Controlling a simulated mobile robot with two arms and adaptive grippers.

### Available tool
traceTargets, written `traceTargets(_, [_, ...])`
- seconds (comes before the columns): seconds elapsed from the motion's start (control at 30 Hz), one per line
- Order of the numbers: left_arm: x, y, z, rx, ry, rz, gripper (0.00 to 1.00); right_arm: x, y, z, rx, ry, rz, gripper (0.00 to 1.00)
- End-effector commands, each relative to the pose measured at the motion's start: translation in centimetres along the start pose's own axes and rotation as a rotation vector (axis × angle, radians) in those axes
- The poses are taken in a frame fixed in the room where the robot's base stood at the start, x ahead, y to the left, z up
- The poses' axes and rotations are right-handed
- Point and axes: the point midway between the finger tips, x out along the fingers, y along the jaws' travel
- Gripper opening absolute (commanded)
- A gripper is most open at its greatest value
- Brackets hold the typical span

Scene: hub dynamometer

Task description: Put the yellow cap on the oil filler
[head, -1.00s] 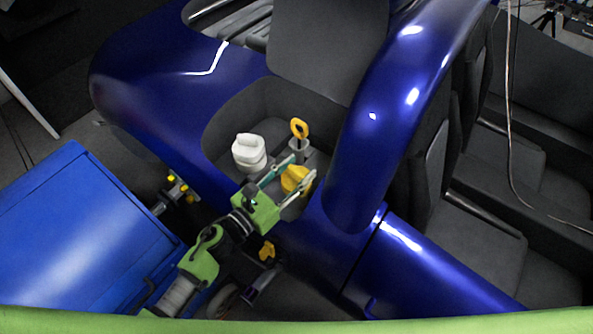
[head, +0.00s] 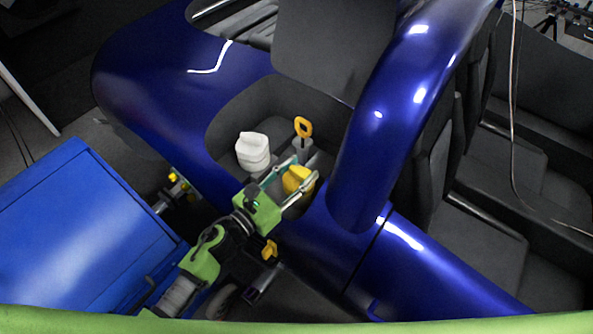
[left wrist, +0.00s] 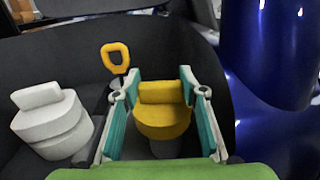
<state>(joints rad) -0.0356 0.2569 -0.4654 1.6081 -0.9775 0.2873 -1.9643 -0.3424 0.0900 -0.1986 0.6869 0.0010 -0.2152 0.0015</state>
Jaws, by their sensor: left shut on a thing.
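The yellow cap (head: 298,179) is between the fingers of my left gripper (head: 291,177), which is shut on it inside the dark recess of the blue car body. In the left wrist view the cap (left wrist: 163,115) sits upright between the teal finger pads, with its grip tab up. My right gripper is not in view.
A white capped container (head: 253,153) stands left of the cap in the recess. A yellow-orange ring handle (head: 303,127) rises behind it. The blue body pillar (head: 368,165) is close on the right. A blue cabinet (head: 80,235) stands at the lower left.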

Motion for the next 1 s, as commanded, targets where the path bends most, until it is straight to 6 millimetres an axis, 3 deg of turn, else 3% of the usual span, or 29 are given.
traceTargets(0.03, [0.0,0.1,-0.6,0.001,0.001,0.001,0.17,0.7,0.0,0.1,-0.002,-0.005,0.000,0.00])
traceTargets(1.0, [0.0,0.1,1.3,0.001,0.000,0.001,0.17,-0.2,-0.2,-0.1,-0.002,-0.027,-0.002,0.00])
